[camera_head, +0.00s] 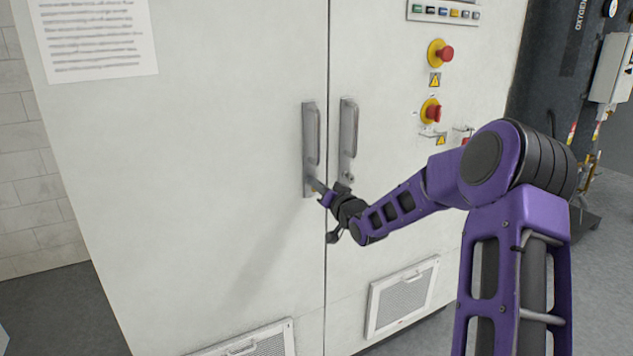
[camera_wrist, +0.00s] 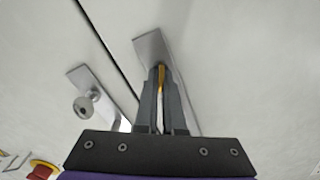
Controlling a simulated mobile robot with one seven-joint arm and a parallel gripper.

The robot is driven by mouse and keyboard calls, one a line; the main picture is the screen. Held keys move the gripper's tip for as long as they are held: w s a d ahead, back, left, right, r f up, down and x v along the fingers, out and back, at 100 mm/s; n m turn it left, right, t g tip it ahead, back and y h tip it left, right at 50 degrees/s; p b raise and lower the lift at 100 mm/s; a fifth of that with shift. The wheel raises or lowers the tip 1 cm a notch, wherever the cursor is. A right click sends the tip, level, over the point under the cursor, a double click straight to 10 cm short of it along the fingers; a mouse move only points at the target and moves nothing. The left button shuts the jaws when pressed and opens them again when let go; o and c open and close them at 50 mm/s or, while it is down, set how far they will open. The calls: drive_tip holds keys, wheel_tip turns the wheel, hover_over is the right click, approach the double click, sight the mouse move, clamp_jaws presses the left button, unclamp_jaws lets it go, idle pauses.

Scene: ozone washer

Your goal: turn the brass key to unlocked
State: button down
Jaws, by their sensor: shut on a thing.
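The brass key (camera_wrist: 161,78) shows in the wrist view as a thin golden strip between the two fingers of my gripper (camera_wrist: 158,72). The fingers are shut on it, and they hide most of it. It is at the grey metal handle plate (camera_wrist: 150,46) of the left cabinet door. In the head view my gripper (camera_head: 319,187) reaches the lower end of this left handle plate (camera_head: 309,185). The key cannot be made out there. Which way the key is turned is unclear.
The right door has its own handle (camera_head: 348,130) with a round lock (camera_wrist: 83,106) close beside my gripper. Red stop button (camera_head: 446,53) and red knob (camera_head: 433,112) are on the cabinet front at upper right. Vent grilles (camera_head: 402,298) are low on the doors.

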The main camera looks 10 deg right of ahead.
drive_tip(key=m+p, duration=0.2)
drive_tip(key=m, duration=0.4)
drive_tip(key=shift+d+f+m, duration=0.1)
drive_tip(key=shift+d+m, duration=0.05)
drive_tip(key=shift+m, duration=0.15)
drive_tip(key=m+p, duration=0.1)
drive_tip(key=m, duration=0.4)
drive_tip(key=shift+f+m+p, duration=0.2)
drive_tip(key=shift+m+p, duration=0.1)
drive_tip(key=shift+p, duration=0.05)
drive_tip(key=c, duration=1)
unclamp_jaws()
drive_tip(key=p+v, duration=0.1)
drive_tip(key=v, duration=1.6)
drive_tip(key=shift+s, duration=0.15)
